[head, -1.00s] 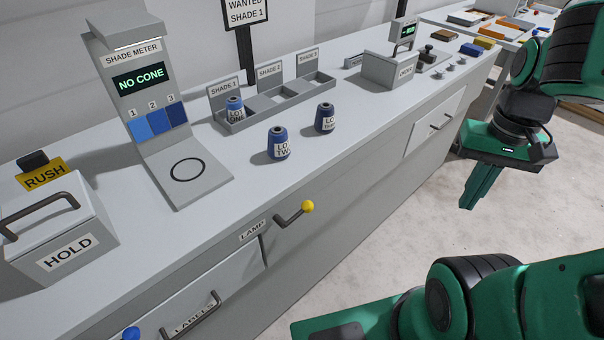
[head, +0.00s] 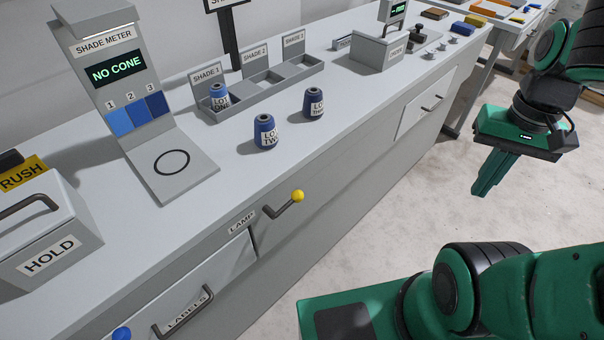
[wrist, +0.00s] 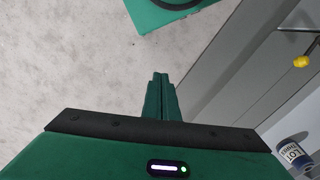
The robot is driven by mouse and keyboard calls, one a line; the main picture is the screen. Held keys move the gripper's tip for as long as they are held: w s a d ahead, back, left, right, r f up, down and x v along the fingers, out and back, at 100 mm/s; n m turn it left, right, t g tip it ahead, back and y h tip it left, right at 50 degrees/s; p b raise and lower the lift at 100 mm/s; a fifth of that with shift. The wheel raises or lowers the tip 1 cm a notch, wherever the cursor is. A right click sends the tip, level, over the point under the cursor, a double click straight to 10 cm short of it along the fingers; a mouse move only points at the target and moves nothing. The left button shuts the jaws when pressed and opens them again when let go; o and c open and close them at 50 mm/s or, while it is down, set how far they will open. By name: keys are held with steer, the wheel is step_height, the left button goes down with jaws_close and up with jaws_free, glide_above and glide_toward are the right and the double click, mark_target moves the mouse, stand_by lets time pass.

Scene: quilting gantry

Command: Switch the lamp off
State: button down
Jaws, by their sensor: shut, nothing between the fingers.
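The lamp lever is a grey crank with a yellow ball knob (head: 298,196) on the front face of the counter, beside the LAMP label (head: 241,222). Its knob also shows at the right of the wrist view (wrist: 300,62). The shade meter (head: 118,80) has a lit strip under its hood and its screen reads NO CONE. My gripper (head: 483,188) is at the right, above the floor in front of the counter, fingers together and pointing down, well apart from the lever. The wrist view shows its closed fingers (wrist: 160,82) with nothing between them.
Cones LOT TWO (head: 265,133) and LOT THREE (head: 313,104) stand on the counter; another sits in the SHADE 1 bin (head: 219,98). The HOLD box (head: 78,236) is at left. A LABELS drawer handle (head: 184,312) and blue knob (head: 121,334) are below. Floor before the counter is clear.

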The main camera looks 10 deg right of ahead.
steer(key=w+a+r+n, duration=0.3)
steer(key=w+a, duration=0.1)
steer(key=w, duration=0.1)
step_height(320, 180, up, 4)
steer(key=n+h, duration=0.1)
steer(key=n, duration=0.9)
glide_above(297, 191)
steer(key=w+a, duration=0.1)
steer(key=w, duration=0.1)
steer(key=shift+s+a+f+g, duration=0.15)
steer(key=shift+s+f+g, duration=0.05)
steer(key=shift+g, duration=0.2)
steer(key=shift+f, duration=0.1)
steer(key=f, duration=0.9)
steer(key=s+d+f, duration=0.1)
steer(key=f, duration=0.3)
steer(key=shift+s+f, duration=0.1)
steer(key=shift+f, duration=0.3)
